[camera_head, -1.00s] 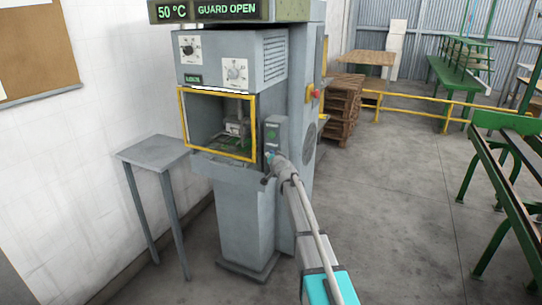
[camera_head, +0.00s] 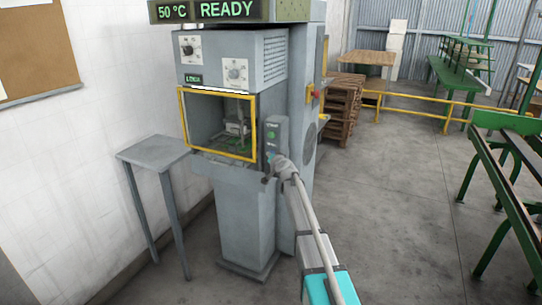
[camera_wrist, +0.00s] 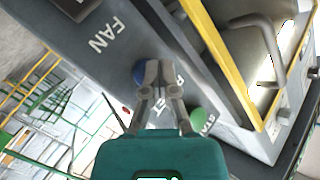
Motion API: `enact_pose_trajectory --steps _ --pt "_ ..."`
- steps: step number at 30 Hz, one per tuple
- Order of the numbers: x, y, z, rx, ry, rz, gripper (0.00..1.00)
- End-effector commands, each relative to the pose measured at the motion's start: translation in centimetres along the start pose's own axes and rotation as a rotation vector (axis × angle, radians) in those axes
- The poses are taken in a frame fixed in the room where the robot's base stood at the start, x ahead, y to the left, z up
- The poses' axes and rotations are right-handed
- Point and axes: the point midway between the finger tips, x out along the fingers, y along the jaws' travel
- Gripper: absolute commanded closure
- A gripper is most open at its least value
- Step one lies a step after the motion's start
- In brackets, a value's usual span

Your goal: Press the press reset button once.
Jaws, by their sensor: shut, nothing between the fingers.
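The press (camera_head: 240,215) is a grey machine with a yellow-framed guard. Its top display (camera_head: 200,11) reads "50 °C READY". A narrow button panel (camera_head: 283,130) on its right front edge has a green button (camera_head: 271,135). In the wrist view a blue button (camera_wrist: 138,73) shows beside my gripper's fingers, partly covered by them. The green start button (camera_wrist: 198,120) is to the lower right. The lettering between them is partly hidden. My gripper (camera_wrist: 157,64) is shut and empty, its tips at or just over the blue button's edge; contact cannot be told.
A small grey side table (camera_head: 152,150) stands left of the press. The yellow guard frame (camera_wrist: 215,60) is close to the right of my gripper. A yellow rail (camera_head: 415,108), stacked pallets (camera_head: 343,105) and green benches (camera_head: 497,160) are farther right. The floor between is clear.

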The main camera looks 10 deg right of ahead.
Motion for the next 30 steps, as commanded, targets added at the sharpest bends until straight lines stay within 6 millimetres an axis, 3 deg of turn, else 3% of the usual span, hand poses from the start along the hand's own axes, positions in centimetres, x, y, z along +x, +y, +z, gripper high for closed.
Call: enact_pose_trajectory --steps 30 --pt "-1.5 -1.0 1.1 0.0 0.0 0.0 1.0"
